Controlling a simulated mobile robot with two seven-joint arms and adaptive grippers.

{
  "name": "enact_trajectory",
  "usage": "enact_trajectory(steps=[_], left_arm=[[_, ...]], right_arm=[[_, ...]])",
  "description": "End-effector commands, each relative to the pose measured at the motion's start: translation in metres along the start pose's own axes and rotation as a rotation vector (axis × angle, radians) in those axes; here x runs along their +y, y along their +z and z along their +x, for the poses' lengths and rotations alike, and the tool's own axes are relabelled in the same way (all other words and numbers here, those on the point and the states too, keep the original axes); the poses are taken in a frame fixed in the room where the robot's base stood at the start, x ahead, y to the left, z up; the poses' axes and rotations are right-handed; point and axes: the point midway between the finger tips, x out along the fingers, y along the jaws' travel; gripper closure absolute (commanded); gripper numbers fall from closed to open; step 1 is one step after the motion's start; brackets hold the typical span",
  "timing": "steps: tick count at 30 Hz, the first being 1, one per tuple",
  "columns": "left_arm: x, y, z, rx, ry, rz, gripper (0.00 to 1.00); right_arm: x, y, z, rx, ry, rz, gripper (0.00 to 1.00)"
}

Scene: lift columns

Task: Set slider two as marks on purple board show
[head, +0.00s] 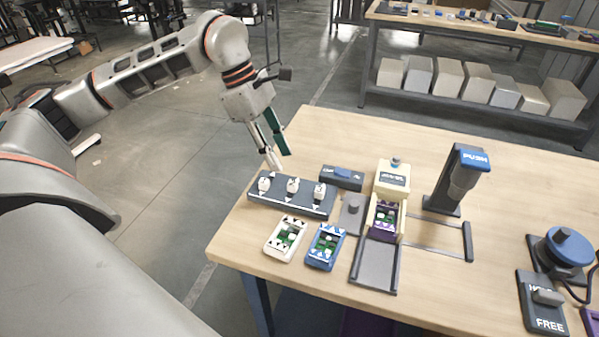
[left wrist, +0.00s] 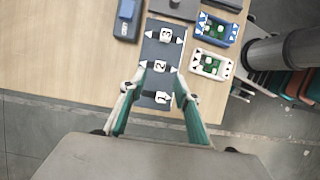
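The dark slider panel (head: 278,204) lies at the table's left edge, with white knobs numbered 1, 2 and 3. Slider two (head: 292,187) is the middle knob; it also shows in the left wrist view (left wrist: 160,66). My left gripper (head: 279,161) is open and empty above the panel's far side. In the left wrist view its fingertips (left wrist: 161,72) appear either side of slider two, seemingly above it. The purple board (head: 375,224) sits in the cream fixture (head: 391,181); its small white marks are too small to read. My right gripper is out of view.
A white board (head: 274,247) and a blue board (head: 314,258) lie in front of the panel. A blue-topped dark block (head: 342,178) lies behind it. The push station (head: 458,185) stands right of the fixture, with a blue dial (head: 563,251) farther right.

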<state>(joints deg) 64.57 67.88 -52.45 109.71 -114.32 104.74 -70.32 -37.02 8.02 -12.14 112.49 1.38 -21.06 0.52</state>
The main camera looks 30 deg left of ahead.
Motion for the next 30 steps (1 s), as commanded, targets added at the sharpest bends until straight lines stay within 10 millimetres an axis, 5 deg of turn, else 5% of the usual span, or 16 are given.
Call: enact_trajectory(steps=[16, 28, 30], left_arm=[[0.000, -0.002, 0.067, 0.007, -0.001, -0.002, 0.68], [0.001, -0.002, 0.076, 0.006, 0.002, -0.001, 0.68], [0.001, -0.002, 0.076, 0.006, 0.002, -0.001, 0.81]], right_arm=[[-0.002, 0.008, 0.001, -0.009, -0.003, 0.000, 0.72], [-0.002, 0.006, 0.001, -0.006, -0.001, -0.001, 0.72], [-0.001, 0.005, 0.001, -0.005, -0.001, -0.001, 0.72]])
